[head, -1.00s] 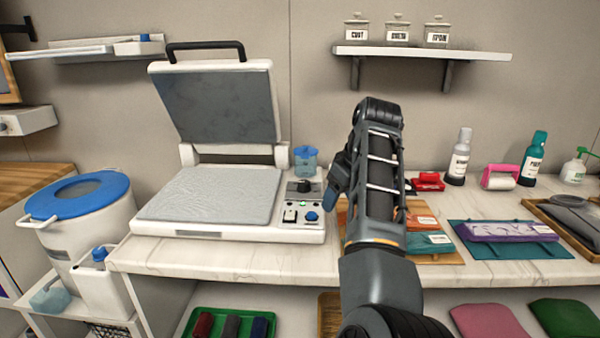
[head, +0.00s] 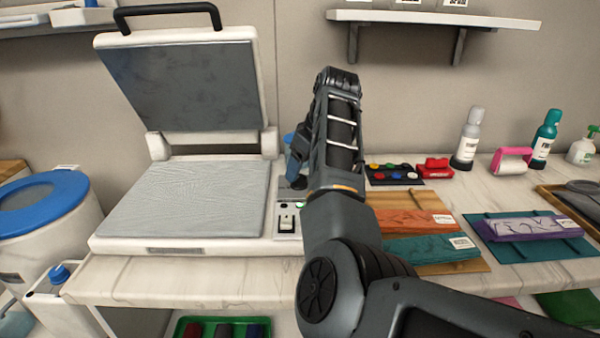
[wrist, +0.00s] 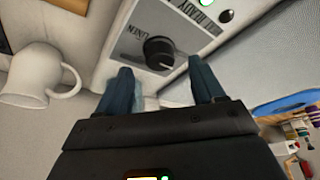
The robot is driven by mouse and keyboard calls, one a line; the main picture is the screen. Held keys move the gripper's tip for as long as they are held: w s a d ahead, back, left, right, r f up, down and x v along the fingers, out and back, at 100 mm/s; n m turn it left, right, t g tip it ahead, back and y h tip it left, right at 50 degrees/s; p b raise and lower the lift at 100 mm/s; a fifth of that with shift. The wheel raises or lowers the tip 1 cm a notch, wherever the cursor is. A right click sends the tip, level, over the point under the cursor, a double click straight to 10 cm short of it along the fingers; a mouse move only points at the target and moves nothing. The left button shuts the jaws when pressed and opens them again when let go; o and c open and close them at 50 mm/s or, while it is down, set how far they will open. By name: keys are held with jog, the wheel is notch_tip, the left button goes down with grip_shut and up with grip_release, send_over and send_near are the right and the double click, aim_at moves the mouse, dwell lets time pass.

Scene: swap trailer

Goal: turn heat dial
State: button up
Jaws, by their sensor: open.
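The heat dial (wrist: 160,52) is a round black knob with a light pointer mark on a grey panel, upright in the wrist view's upper middle. It belongs to the white heat press (head: 180,205), whose lid stands open. My gripper (wrist: 163,80) is open, its two blue fingers apart on either side of the dial's near edge, with no clear contact. In the head view my gripper (head: 296,160) is over the press's control panel, and my arm hides part of the panel and most of the dial.
A green light (wrist: 207,3) shows on the panel. A white mug-like item (wrist: 38,75) is at the wrist view's left. A shelf (head: 430,18) hangs above. A blue-lidded bin (head: 40,205) stands left.

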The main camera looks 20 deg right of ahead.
aim_at(299, 181)
jog(key=shift+x, duration=1.5)
jog(key=shift+c, duration=0.2)
jog(key=c, duration=1)
